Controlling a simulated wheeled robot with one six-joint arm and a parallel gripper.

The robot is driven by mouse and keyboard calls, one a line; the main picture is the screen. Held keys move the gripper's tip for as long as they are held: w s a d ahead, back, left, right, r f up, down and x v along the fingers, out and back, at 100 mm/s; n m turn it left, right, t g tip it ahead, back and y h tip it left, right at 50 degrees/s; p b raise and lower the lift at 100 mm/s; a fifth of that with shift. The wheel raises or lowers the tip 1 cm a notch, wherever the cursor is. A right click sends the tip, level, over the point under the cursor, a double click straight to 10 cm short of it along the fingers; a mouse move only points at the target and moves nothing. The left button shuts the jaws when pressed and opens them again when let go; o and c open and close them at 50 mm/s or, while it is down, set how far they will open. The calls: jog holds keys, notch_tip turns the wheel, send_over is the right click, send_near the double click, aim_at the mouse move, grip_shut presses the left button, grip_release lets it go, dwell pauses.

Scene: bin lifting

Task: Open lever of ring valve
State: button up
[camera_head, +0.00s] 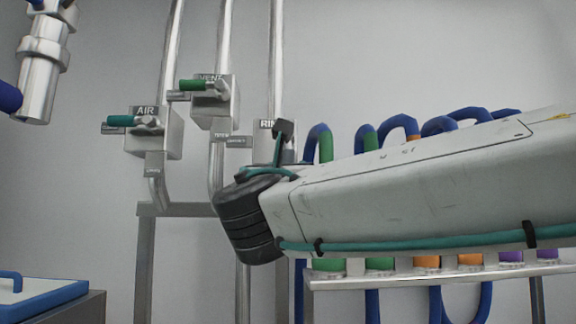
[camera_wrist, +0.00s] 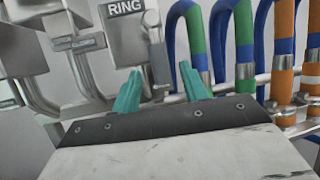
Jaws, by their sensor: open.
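The ring valve is a grey box with a RING label (camera_wrist: 125,8); in the wrist view it stands at the top, just beyond my gripper. A silver hub-like part (camera_wrist: 151,20) sits at its right side, with a narrow grey piece (camera_wrist: 160,64) hanging below; I cannot tell which of these is the lever. My gripper (camera_wrist: 163,77) has two teal fingers spread apart with nothing between them. The grey piece shows above the gap between them, and I see no clear contact.
The AIR valve (camera_head: 154,140) and another valve (camera_head: 215,105), both with green handles pointing left, stand left of the ring valve. Blue, green and orange hoses (camera_wrist: 245,40) hang on a rail close to the right of my fingers. A blue-lidded box (camera_head: 45,300) is low left.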

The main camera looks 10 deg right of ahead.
jog(key=v, duration=0.3)
dwell(0.5)
jog(key=s+d+f+m+g, duration=0.1)
jog(key=d+f+m+g, duration=0.3)
jog(key=f, duration=0.3)
jog(key=s+d+f+m+g, duration=0.2)
jog(key=d+f+m+g, duration=0.1)
jog(key=f+m, duration=0.4)
jog(key=s+d+f+m+g, duration=0.1)
jog(key=d+f+m+g, duration=0.25)
jog(key=f, duration=0.45)
jog(key=s+d+f+m+g+y, duration=0.2)
jog(key=s+f+m+g+y, duration=0.2)
jog(key=s+f+m, duration=0.4)
jog(key=s+d+f+m+g+y, duration=0.2)
jog(key=s+f+m+g+y, duration=0.2)
jog(key=s+f+m, duration=0.5)
jog(key=shift+s+d+f+g, duration=0.15)
jog(key=shift+s+f+g, duration=0.45)
jog(key=shift+s, duration=0.3)
